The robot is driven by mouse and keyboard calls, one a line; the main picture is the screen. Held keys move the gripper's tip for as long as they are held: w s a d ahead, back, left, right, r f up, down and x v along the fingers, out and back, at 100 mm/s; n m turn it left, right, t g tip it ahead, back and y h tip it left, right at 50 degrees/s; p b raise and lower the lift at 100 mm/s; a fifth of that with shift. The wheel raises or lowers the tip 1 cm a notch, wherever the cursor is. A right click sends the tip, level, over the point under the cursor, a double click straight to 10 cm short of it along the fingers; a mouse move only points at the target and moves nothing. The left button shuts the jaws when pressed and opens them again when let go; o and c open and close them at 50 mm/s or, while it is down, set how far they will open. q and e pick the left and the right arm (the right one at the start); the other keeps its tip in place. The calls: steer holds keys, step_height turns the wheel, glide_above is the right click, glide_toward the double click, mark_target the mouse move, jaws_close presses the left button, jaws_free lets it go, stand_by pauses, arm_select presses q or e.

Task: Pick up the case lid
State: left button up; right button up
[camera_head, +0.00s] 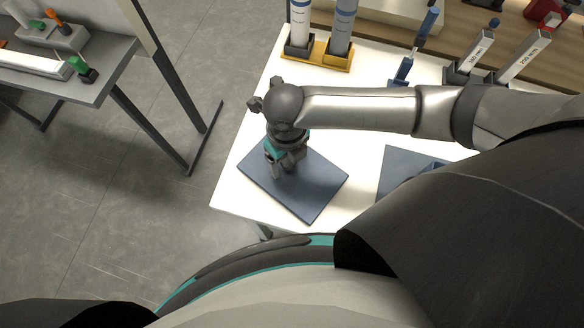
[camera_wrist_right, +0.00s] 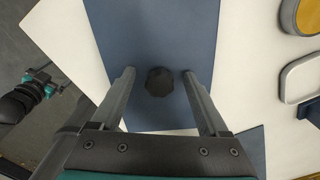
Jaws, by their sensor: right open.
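The case lid (camera_head: 310,188) is a flat blue-grey panel lying on the white table near its left corner. In the right wrist view the lid (camera_wrist_right: 150,30) has a dark faceted knob (camera_wrist_right: 159,82) standing on it. My right gripper (camera_head: 275,168) is over the lid in the head view, pointing down. In the right wrist view its two fingers (camera_wrist_right: 158,76) are open, one on each side of the knob, with a gap on both sides. What seems to be my left gripper (camera_wrist_right: 42,84) shows small at the left edge of that view; its jaws are unclear.
A second blue-grey piece (camera_head: 395,163) lies to the right, partly hidden by my arm. A yellow holder with two tubes (camera_head: 322,54), a blue-handled tool (camera_head: 405,68) and labelled tools (camera_head: 478,52) stand farther back. A grey side table (camera_head: 98,75) stands at left across open floor.

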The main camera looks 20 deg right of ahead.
steer(key=shift+c, duration=0.4)
jaws_close()
steer(key=shift+r, duration=0.1)
